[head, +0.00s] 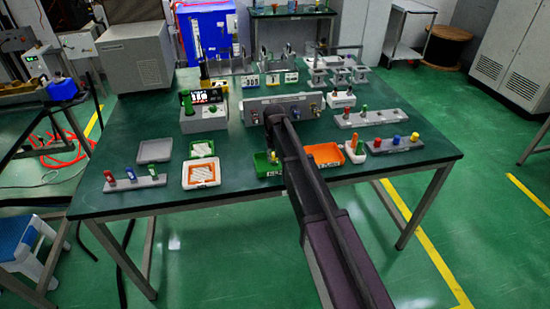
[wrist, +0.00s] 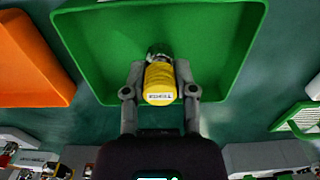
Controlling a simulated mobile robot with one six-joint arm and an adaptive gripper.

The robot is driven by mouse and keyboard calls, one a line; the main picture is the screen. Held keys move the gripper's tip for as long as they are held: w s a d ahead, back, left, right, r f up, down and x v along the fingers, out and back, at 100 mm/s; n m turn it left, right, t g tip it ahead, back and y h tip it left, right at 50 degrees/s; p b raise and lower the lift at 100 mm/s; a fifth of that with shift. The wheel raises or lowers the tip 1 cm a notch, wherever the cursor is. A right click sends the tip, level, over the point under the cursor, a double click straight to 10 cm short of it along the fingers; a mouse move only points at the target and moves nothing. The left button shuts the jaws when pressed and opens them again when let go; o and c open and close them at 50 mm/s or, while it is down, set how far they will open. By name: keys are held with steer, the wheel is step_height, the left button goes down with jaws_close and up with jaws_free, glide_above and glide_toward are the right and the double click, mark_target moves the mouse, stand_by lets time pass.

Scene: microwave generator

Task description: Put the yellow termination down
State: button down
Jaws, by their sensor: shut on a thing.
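In the wrist view my gripper (wrist: 160,82) is shut on the yellow termination (wrist: 160,88), a ribbed yellow cylinder with a white label and a metal end. It is held over the near-wall part of the green bin (wrist: 215,50). I cannot tell whether it touches the bin floor. My arm covers part of that area, and the gripper's fingers are not clear there.
An orange bin (head: 326,147) stands right of the green bin and also shows in the wrist view (wrist: 30,60). A grey rack (head: 410,144) holds red, blue and yellow pieces at right. Framed trays (head: 200,186) lie left. A grey instrument box (head: 285,98) stands behind.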

steer(key=shift+s+f+b, duration=0.1)
steer(key=shift+f+b, duration=0.45)
steer(key=shift+c, duration=2.1)
jaws_free()
steer(key=shift+r, duration=0.2)
step_height(320, 180, up, 13)
steer(key=p, duration=1.3)
steer(key=shift+f, duration=0.1)
steer(key=s+d+m, duration=0.3)
steer(key=s+d, duration=2)
steer(key=s, duration=0.3)
steer(key=shift+d, duration=0.15)
